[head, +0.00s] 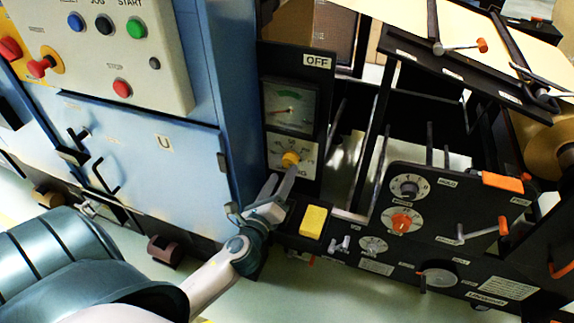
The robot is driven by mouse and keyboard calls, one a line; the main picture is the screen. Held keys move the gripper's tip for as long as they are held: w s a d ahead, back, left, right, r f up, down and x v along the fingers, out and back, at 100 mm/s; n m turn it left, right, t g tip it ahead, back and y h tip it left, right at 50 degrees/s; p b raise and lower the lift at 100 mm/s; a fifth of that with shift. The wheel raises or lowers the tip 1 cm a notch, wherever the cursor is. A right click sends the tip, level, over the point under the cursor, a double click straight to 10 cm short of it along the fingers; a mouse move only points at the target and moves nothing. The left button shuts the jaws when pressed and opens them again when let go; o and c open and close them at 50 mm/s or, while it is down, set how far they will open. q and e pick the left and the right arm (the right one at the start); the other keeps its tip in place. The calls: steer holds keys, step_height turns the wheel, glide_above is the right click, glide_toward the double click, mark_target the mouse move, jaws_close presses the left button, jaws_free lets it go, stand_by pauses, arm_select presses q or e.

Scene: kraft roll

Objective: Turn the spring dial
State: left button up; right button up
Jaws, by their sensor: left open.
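A dial with a yellow knob (291,158) sits on a white scale plate under a gauge (290,106) on the black panel. The label below the knob is partly hidden by my gripper; its visible end seems to read "NG". My left gripper (283,182) is just below this knob, its narrow fingers pointing up at it. It is open, with nothing seen between the fingers. I cannot tell whether the fingertips touch the knob. My right gripper is not in view.
A blue cabinet (150,160) with push buttons stands close on the left. A yellow block (313,221) lies right of my left gripper. A black panel at right carries a grey dial (408,186), an orange dial (401,222) and an orange-ended lever (485,231).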

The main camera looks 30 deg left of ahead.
mark_target(288, 164)
arm_select(q)
steer(key=shift+x, duration=2.4)
steer(key=c, duration=1.1)
